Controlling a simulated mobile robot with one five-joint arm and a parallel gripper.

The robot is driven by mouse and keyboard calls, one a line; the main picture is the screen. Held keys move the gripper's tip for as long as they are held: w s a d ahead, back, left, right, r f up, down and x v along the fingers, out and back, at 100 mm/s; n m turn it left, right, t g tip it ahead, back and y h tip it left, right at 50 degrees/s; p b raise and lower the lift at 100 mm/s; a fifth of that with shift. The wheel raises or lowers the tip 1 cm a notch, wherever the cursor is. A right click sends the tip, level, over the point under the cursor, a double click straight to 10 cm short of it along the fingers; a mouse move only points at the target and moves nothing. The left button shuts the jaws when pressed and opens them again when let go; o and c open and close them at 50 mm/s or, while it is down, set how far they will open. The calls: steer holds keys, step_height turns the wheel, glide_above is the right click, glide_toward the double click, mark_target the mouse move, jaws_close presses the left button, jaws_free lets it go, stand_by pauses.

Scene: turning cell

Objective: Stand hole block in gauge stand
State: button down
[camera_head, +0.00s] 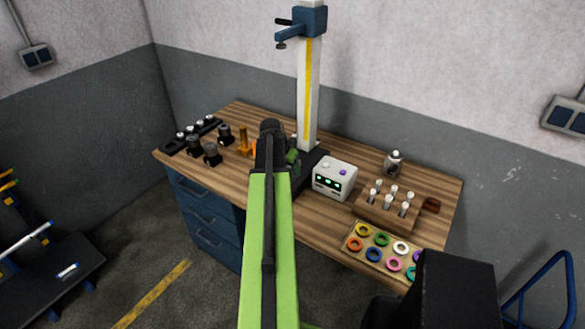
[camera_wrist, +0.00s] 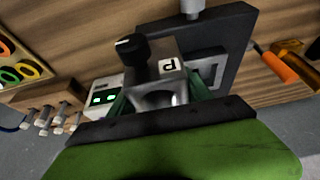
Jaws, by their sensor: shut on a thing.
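The hole block (camera_wrist: 150,78) is a grey metal block with a round hole and a white letter tag, seen in the wrist view. My gripper (camera_wrist: 158,98) is shut on it with its green fingers at both sides. The gauge stand (camera_head: 308,95) has a tall white column with a yellow strip, a blue head and a dark base. In the wrist view the dark base (camera_wrist: 238,40) lies behind and right of the block, with a grey square frame (camera_wrist: 208,68) on it partly hidden by the block. In the head view my arm hides the block.
A white box with green lights (camera_head: 335,178) stands right of the base. Further right are a rack of pins (camera_head: 388,205) and a tray of coloured rings (camera_head: 352,250). Dark cylindrical parts (camera_head: 212,154) stand at left. An orange handle (camera_wrist: 278,66) lies near the base.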

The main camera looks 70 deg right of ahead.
steer(key=w+d+r+p, duration=0.5)
steer(key=d, duration=0.5)
steer(key=shift+d+r, duration=0.25)
steer(key=shift+d, duration=0.05)
steer(key=shift+f+b, duration=3.25)
steer(key=shift+b, duration=0.05)
steer(key=shift+w+a, duration=0.15)
steer(key=shift+f+b, duration=1.15)
steer(key=shift+f, duration=0.05)
steer(key=shift+a+f+b, duration=0.25)
steer(key=shift+a+b, duration=0.1)
steer(key=shift+b, duration=0.1)
